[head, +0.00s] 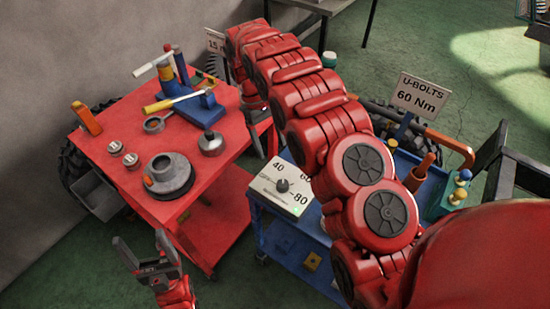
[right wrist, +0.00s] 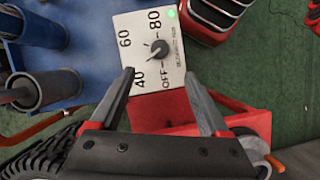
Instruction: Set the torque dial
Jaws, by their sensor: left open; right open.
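The torque dial is a dark round knob (head: 283,185) on a white panel (head: 292,203) marked 40, 60 and 80, on the blue cart. In the right wrist view the knob (right wrist: 159,49) stands ahead of the fingertips, the panel (right wrist: 178,70) also reads OFF, and a green light shows at its corner. Which mark the knob points to is too small to tell. My right gripper (right wrist: 158,76) is open and empty, apart from the knob; in the head view its arm hides most of it. My left gripper (head: 141,238) is open and empty, low beside the red table.
A sign (head: 417,97) reads U-BOLTS 60 Nm. The red table (head: 120,172) holds tools, a blue vise (head: 200,108) and round metal parts. The blue cart (head: 300,250) carries several parts at right. Green floor lies open in front of the table.

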